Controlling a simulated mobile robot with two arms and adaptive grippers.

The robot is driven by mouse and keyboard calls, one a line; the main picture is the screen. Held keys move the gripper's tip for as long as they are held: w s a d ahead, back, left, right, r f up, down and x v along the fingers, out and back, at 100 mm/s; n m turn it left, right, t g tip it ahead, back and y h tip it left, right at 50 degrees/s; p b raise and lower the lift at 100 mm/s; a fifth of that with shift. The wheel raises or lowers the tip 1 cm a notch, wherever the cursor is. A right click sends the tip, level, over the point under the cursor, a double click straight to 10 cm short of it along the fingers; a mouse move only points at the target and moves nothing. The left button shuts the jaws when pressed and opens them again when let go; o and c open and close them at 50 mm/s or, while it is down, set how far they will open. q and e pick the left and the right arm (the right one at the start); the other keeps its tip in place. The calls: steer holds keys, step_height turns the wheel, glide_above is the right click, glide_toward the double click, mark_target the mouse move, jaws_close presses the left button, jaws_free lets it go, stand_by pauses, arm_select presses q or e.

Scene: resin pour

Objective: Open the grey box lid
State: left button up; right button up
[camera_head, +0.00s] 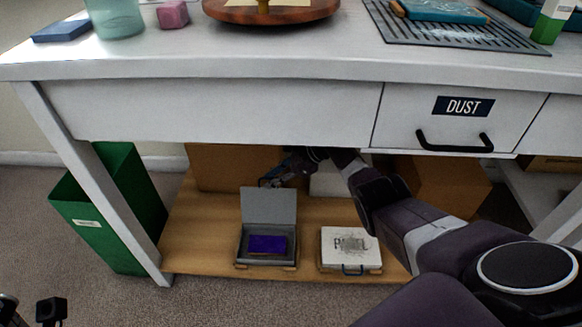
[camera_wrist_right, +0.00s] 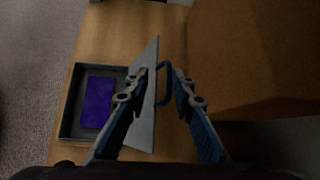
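The grey box (camera_head: 240,258) stands on the lower shelf with its lid (camera_head: 268,206) raised about upright at the back. A purple block (camera_head: 267,244) lies inside the box; it also shows in the right wrist view (camera_wrist_right: 98,102). My right gripper (camera_head: 272,182) is behind and above the lid, partly hidden by its own arm. In the right wrist view, my right gripper (camera_wrist_right: 158,88) is open, with the lid's dark blue handle (camera_wrist_right: 166,98) between its spread fingers. My left gripper (camera_head: 30,308) shows only as dark fingertips, apart, at the bottom left corner.
A white-lidded box (camera_head: 350,238) stands right of the grey box. Cardboard boxes (camera_head: 222,168) stand at the shelf's back. The tabletop with the DUST drawer (camera_head: 455,128) overhangs my right arm. A green bin (camera_head: 120,215) stands left of the shelf.

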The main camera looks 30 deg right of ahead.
steer(key=v, duration=1)
steer(key=shift+s, duration=0.1)
stand_by(0.3)
